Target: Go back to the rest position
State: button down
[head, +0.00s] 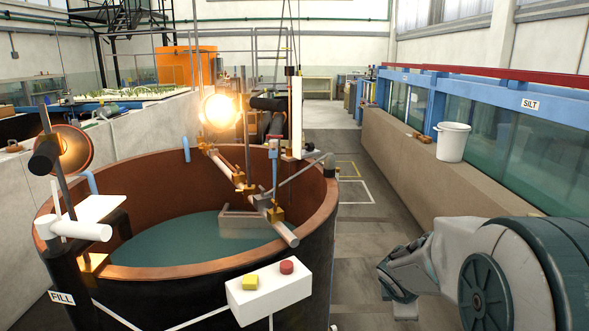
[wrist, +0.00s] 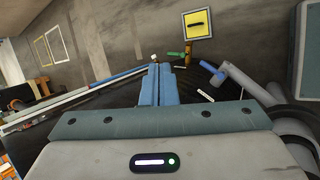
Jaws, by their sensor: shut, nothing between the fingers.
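My gripper (wrist: 160,70) shows in the wrist view, with its two blue fingers pressed together and nothing between them. It points at a dark surface and grey floor. In the head view my arm is low at the right, beside the round tank; I cannot make out the fingers there.
A round copper-lined tank (head: 327,210) of water stands at left centre, with a lit lamp (head: 220,111) and a white button box (head: 268,291). A white bucket (head: 452,142) stands on the right ledge by the glass flume (head: 540,150). The aisle floor (head: 385,235) between is clear.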

jog(key=s+a+r+m+g+y+p, duration=0.1)
jog(key=s+a+r+m, duration=0.1)
jog(key=s+m, duration=0.3)
jog(key=s+a+r+m+g+y+p, duration=0.1)
jog(key=s+a+r+m, duration=0.2)
jog(key=s, duration=0.6)
jog(key=s+a+r+m+y+p, duration=0.1)
jog(key=s+a+r+m, duration=0.2)
jog(key=s+a+m, duration=0.2)
jog(key=s+m, duration=0.1)
jog(key=m, duration=0.2)
jog(key=shift+s+g+y, duration=0.4)
jog(key=shift+a+r, duration=0.1)
jog(key=shift+a, duration=0.05)
